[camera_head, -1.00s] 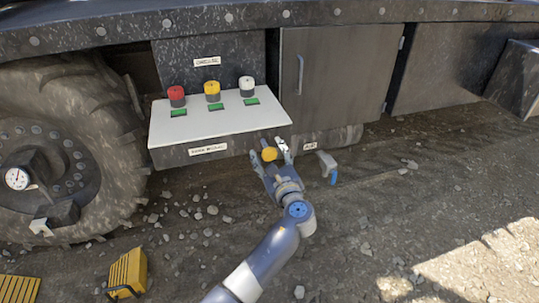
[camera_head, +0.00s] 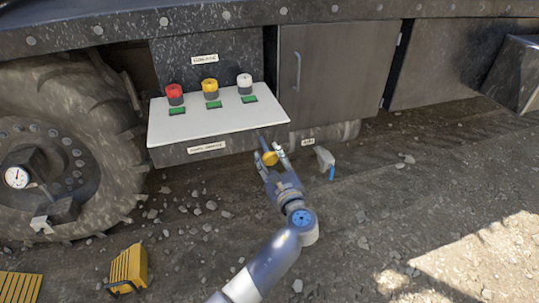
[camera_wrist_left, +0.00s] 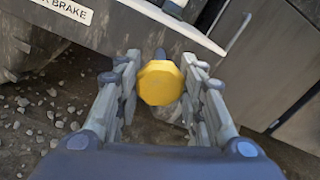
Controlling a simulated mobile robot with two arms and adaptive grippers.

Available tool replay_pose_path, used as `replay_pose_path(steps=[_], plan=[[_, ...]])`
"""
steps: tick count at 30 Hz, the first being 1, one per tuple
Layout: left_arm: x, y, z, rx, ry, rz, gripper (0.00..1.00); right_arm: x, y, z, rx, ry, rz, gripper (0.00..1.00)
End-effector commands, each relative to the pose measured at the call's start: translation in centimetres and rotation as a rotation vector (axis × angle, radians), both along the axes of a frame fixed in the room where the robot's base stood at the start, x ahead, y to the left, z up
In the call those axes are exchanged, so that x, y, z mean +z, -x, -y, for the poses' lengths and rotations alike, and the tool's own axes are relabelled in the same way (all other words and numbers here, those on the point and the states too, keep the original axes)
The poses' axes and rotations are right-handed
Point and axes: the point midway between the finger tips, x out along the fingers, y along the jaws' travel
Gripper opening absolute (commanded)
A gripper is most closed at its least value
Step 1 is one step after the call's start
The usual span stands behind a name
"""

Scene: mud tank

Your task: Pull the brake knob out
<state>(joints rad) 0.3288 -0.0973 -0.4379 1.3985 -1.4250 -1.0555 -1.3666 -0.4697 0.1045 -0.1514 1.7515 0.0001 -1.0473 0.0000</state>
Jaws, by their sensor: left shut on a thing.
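The yellow brake knob (camera_head: 269,158) sits on a dark shaft that comes out of the front face below the white panel. My left gripper (camera_head: 271,160) is shut on the knob, with one finger on each side of it. In the left wrist view the knob (camera_wrist_left: 160,83) shows as a yellow octagon between the fingers, with part of the shaft above it. A label ending in "BRAKE" (camera_wrist_left: 66,9) is on the panel face at upper left. My right gripper is in no view.
Red (camera_head: 175,94), yellow (camera_head: 210,89) and white (camera_head: 245,84) knobs stand on the white panel (camera_head: 190,129). A grey handle with a blue end (camera_head: 326,160) hangs right of my gripper. A large tyre (camera_head: 70,100) is at left, yellow chocks (camera_head: 129,268) at lower left. The ground at right is open.

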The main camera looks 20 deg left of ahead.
Motion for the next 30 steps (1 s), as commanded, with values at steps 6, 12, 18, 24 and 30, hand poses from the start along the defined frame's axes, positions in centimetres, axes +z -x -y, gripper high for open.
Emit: replay_pose_path(steps=[6,12,18,24,30], plan=[[-0.4,0.3,0.3,0.0,0.003,-0.006,0.0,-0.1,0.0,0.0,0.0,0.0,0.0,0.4],[-0.4,0.2,0.3,-0.001,0.003,-0.007,0.57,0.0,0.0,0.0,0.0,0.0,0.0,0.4],[-0.3,0.2,0.2,0.0,0.002,-0.004,0.57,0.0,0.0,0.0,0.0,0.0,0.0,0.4],[-0.3,0.9,0.7,-0.001,0.003,-0.004,0.57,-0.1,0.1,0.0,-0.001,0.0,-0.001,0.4],[-0.4,3.6,2.5,-0.002,0.003,-0.006,0.57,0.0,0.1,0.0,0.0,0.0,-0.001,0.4]])
